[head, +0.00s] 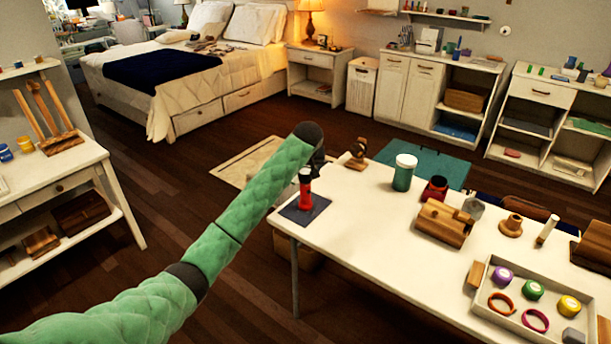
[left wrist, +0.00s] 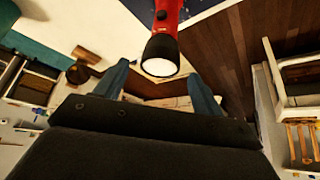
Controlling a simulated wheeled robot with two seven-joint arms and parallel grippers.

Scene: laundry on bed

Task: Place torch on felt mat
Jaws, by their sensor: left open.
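The red torch (head: 306,194) with a black head stands upright on the dark felt mat (head: 291,212), at the table's near left corner. In the left wrist view the torch (left wrist: 166,22) shows its pale round lens toward the camera. Part of the mat also shows there (left wrist: 200,7). My left gripper (head: 318,164) is just above and beside the torch's head, mostly hidden by its own wrist. In the left wrist view its two fingers (left wrist: 160,86) are spread, with nothing between them; the torch appears beyond their tips. My right gripper is not in view.
The white table (head: 345,220) also holds a wooden stand (head: 356,153), a teal-and-white jar (head: 404,172), a dark red jar (head: 435,189), a wooden box (head: 444,224) and a tray (head: 497,312) of small items. The table's front middle is clear.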

